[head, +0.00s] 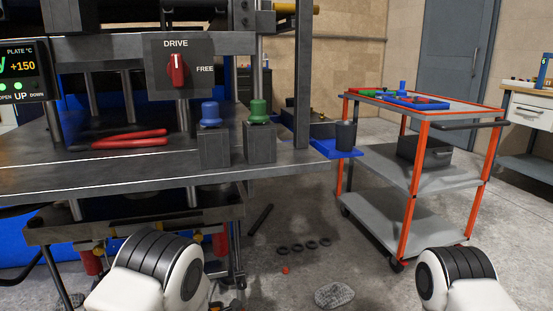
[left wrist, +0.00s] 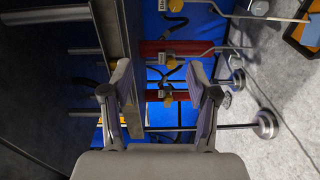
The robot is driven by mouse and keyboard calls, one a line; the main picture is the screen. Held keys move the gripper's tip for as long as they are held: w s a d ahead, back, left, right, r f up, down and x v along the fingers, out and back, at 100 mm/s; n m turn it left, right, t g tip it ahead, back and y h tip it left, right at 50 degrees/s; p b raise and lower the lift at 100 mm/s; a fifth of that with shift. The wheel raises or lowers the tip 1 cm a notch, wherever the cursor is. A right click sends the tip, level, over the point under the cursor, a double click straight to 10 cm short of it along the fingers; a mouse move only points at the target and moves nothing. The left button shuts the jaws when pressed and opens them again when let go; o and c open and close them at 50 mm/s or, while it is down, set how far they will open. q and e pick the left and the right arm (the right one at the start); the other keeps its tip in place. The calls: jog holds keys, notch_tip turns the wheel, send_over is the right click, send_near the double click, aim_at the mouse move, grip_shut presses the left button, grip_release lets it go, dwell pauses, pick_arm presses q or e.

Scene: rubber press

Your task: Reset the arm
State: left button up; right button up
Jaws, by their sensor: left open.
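My left gripper (left wrist: 163,92) is open and empty in the left wrist view. Its two fingers stand apart, and the press's lower frame with pipes and yellow fittings shows beyond them. In the head view, parts of both my arms show at the bottom edge, but neither gripper shows there. The rubber press (head: 120,185) fills the left of the head view. My right gripper is in neither view.
The press's front shelf (head: 95,182) carries red-handled pliers (head: 130,139), and blue (head: 210,114) and green (head: 258,111) knobs stand beside it. An orange cart (head: 408,195) stands right. Black rings (head: 297,246) and a grey rag (head: 334,295) lie on the floor.

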pick_arm(q)
jog(key=s+a+r+m+g+p, duration=0.1)
jog(key=s+a+r+g+p, duration=0.1)
jog(key=s+r+p, duration=0.45)
jog(key=s+a+r+m+g+h+p, duration=0.1)
jog(key=s+a+m+g+p, duration=0.2)
jog(key=p, duration=0.7)
jog(key=s+a+r+g+p, duration=0.1)
jog(key=s+a+r+p, duration=0.15)
jog(key=s+p, duration=0.45)
jog(key=s+d+r+m+g+h+p, duration=0.1)
jog(key=s+m+g+p, duration=0.3)
jog(key=s+m, duration=0.4)
jog(key=s+d+r+m+g+h+p, duration=0.2)
jog(key=s+m+g, duration=0.4)
jog(key=s, duration=1.3)
jog(key=m+h+p, duration=0.1)
jog(key=m+p, duration=0.1)
jog(key=shift+s+d+m+g+h, duration=0.3)
jog(key=shift+s+d+m+g, duration=0.05)
jog(key=shift+d+m+g, duration=0.05)
jog(key=shift+r, duration=0.1)
